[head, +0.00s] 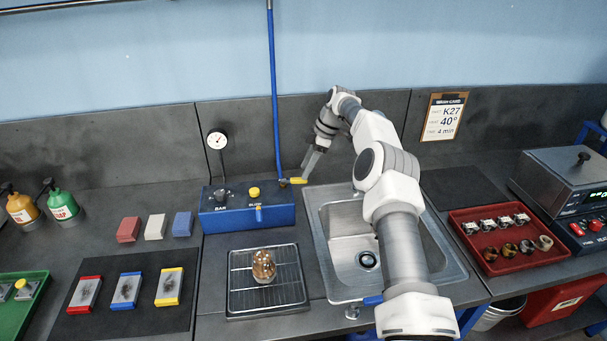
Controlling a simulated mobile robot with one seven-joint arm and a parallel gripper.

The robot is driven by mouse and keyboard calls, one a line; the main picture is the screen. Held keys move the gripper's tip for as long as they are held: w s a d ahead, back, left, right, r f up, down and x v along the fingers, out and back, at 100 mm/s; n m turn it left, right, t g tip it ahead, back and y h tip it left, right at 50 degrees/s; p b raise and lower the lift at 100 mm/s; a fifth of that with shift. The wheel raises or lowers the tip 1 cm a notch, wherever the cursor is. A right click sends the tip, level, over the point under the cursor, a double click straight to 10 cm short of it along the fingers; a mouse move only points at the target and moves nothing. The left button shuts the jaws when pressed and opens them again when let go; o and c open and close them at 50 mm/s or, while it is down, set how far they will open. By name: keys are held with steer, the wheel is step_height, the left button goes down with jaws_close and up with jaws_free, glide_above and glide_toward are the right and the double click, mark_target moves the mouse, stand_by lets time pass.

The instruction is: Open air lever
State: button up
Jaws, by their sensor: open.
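A yellow lever (297,181) sits at the foot of the blue air hose (274,100), at the right end of the blue air box (247,208). The lever points right, roughly level. My gripper (308,168) hangs just above and to the right of the lever, fingers pointing down. It is open and holds nothing that I can see. Whether a fingertip touches the lever is too small to tell.
A gauge (217,140) stands behind the box. A wire rack tray (240,300) with a brown metal part (263,266) lies in front. The sink (335,290) is at right, under my arm. A red tray (465,240) of parts is farther right.

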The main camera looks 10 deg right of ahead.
steer(key=p+v, duration=0.8)
steer(key=v, duration=0.6)
steer(key=shift+d, duration=0.15)
